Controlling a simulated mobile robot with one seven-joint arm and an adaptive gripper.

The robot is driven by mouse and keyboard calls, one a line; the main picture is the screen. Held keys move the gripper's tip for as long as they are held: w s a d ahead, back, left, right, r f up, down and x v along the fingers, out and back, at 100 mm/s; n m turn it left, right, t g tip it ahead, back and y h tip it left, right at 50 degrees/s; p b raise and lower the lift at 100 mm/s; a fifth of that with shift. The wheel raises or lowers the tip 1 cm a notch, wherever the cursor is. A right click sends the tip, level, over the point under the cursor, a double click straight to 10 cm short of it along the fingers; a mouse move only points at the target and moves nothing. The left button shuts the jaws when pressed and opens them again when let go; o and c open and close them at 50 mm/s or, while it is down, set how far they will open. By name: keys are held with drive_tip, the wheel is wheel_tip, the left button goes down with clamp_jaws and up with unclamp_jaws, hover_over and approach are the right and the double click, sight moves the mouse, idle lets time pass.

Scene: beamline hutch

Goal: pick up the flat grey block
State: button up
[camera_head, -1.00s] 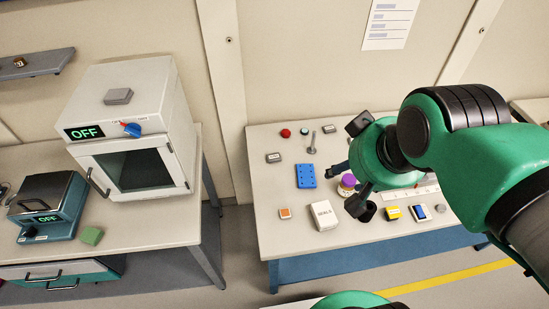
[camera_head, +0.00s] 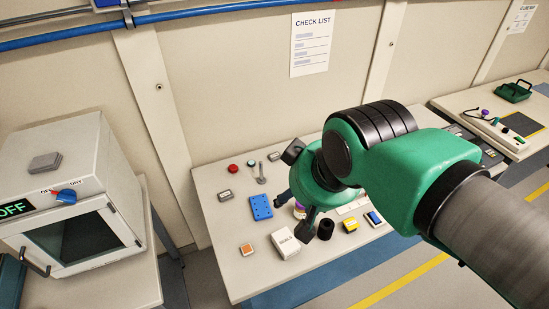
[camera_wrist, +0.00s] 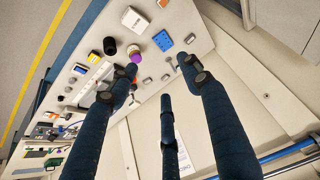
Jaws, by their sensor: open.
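A flat grey block (camera_head: 44,162) lies on top of the white oven (camera_head: 30,142) at the left of the head view. My gripper (camera_head: 288,190) is well to the right of it, above the table with small items, and far from the block. In the wrist view my gripper (camera_wrist: 160,75) has its dark fingers spread, with nothing between them. I cannot make out the oven-top block in the wrist view. Two smaller grey blocks, a left one (camera_head: 224,195) and a back one (camera_head: 274,156), lie on the table.
The table (camera_head: 215,230) holds a blue perforated plate (camera_head: 261,207), a white box (camera_head: 285,244), a black cylinder (camera_head: 326,229) and several other small items. A gap separates this table from the oven's bench (camera_head: 125,285). Another table with a green basket (camera_head: 514,92) stands at far right.

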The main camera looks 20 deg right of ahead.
drive_tip(key=o, duration=0.5)
drive_tip(key=shift+w, duration=0.1)
drive_tip(key=w+a+f+g, duration=0.1)
drive_tip(key=w+a+f, duration=0.15)
drive_tip(key=w, duration=1.05)
drive_tip(key=w+a+f+g, duration=0.1)
drive_tip(key=w+f+g, duration=0.15)
drive_tip(key=w, duration=1.05)
drive_tip(key=w+a+f+g, duration=0.1)
drive_tip(key=w+a+f, duration=0.1)
drive_tip(key=w+f, duration=0.7)
drive_tip(key=w+a+f+n+g, duration=0.1)
drive_tip(key=w+a+f, duration=0.2)
drive_tip(key=w+f, duration=0.7)
wheel_tip(320, 180, down, 9)
drive_tip(key=shift+r, duration=0.2)
